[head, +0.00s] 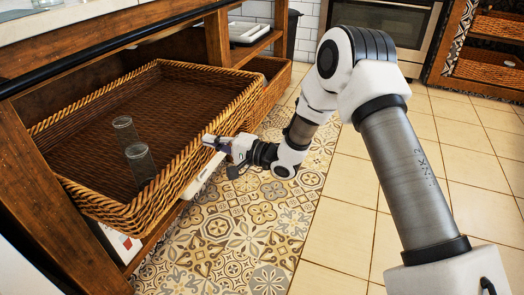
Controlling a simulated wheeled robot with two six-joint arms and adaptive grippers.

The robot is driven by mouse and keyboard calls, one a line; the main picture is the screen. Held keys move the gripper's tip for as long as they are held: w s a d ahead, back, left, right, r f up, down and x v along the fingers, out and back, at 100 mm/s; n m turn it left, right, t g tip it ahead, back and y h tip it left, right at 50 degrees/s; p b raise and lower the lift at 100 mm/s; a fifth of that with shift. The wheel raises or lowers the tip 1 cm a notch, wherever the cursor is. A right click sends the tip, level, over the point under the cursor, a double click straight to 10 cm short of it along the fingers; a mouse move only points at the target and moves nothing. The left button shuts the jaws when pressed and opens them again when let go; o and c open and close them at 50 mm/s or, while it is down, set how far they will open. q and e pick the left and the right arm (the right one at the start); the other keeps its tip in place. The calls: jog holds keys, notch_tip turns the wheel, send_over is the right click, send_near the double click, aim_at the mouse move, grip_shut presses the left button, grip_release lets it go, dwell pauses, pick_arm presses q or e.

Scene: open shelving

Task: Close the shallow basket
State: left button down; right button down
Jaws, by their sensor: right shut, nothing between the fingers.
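The shallow basket (205,103), a brown wicker tray, is pulled out from the wooden shelving at the left and sticks out over the patterned floor. Two clear glasses stand in it, one (124,130) behind the other (140,163). My right gripper (207,140) is shut and empty at the basket's right-hand outer wall. Its fingertips are at or very close to the rim; I cannot tell if they touch. My left gripper is not in view.
The wooden shelf frame (40,185) stands at the left, with a dark rail (100,42) above the basket. Another wicker basket (268,88) sits further back. A white tray (248,32) lies on a shelf behind. The tiled floor (345,215) at the right is clear.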

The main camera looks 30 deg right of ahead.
jog(key=p+x, duration=0.2)
jog(key=x, duration=1)
jog(key=shift+p, duration=0.4)
jog(key=shift+w+r, duration=0.1)
jog(key=shift+r, duration=0.2)
